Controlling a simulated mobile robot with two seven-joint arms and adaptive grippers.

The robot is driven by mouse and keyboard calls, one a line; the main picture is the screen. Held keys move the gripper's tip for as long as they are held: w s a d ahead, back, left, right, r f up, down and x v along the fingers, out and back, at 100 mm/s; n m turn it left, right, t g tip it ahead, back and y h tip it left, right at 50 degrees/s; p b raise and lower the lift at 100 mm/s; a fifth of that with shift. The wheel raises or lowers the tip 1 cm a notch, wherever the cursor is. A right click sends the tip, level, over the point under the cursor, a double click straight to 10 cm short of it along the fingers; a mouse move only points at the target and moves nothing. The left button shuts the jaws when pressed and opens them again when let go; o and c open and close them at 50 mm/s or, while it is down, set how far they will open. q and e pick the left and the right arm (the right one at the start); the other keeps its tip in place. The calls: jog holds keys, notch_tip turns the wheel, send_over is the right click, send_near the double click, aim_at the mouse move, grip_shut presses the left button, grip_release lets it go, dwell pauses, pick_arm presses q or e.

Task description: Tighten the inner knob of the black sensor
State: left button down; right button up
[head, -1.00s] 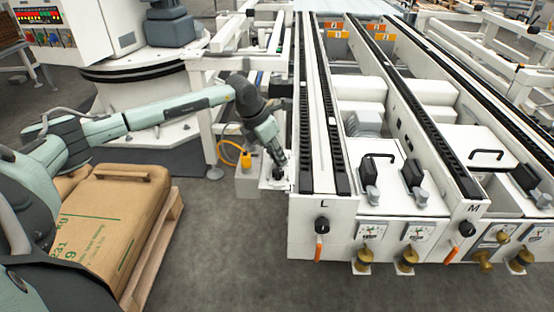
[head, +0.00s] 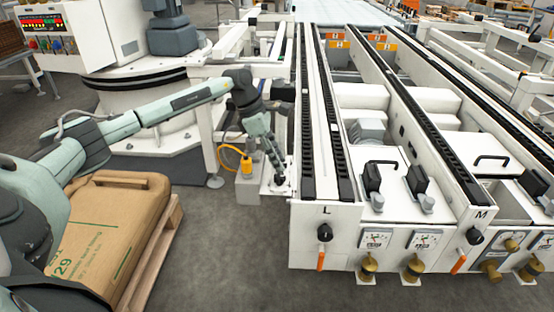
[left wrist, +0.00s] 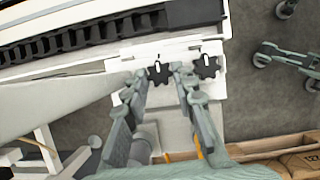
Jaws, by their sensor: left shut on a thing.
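Two black star-shaped knobs sit side by side on a white bracket at the machine's left edge. In the left wrist view one knob (left wrist: 158,73) lies between the fingertips of my left gripper (left wrist: 159,75), which is shut on it. The other knob (left wrist: 207,67) is free, just right of the fingers. In the head view my left gripper (head: 278,173) reaches down to the bracket (head: 268,190), and the knobs are too small to tell apart there. I cannot make out the black sensor's body clearly. My right gripper is not in view.
A yellow device (head: 246,164) with a cable stands left of the bracket. The white conveyor frame (head: 308,245) with black rails stands close on the right. A brown sack (head: 110,235) on a pallet lies at lower left. The grey floor between is clear.

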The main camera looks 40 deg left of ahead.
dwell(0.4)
pick_arm(q)
jog(key=c, duration=1.2)
grip_release()
jog(key=v, duration=0.8)
